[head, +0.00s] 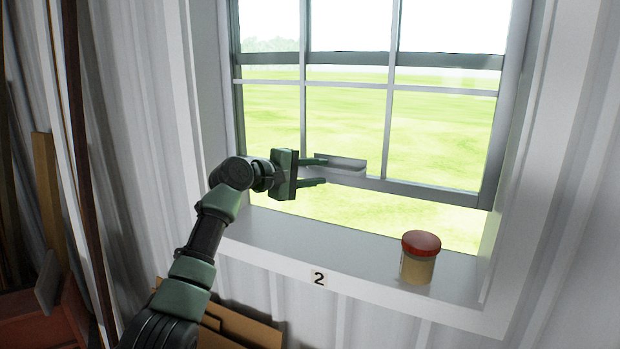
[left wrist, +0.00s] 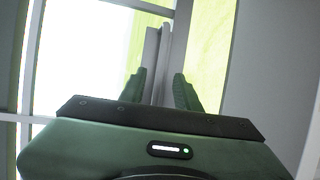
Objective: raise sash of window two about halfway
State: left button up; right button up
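Window two's sash (head: 440,194) has a grey frame with panes. Its bottom rail stands some way above the sill, with grass visible through the gap. A grey lift handle (head: 342,163) sticks out from the rail. My left gripper (head: 322,171) is at the handle's left end, its two green fingers apart, one above the other. In the left wrist view, the fingers (left wrist: 162,90) stand on either side of the line of the handle and rail (left wrist: 158,50), with space between them. Contact with the handle cannot be told. My right gripper is out of view.
A jar with a red lid (head: 419,257) stands on the right part of the window sill (head: 330,248). A label "2" (head: 319,279) is on the sill's front. Planks (head: 62,150) lean at the left, and boards (head: 240,326) lie below the window.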

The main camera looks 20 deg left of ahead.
pick_arm(q)
jog(key=v, duration=0.2)
jog(key=shift+s+a+b, duration=0.15)
jog(key=shift+s+b, duration=0.1)
jog(key=shift+b, duration=0.1)
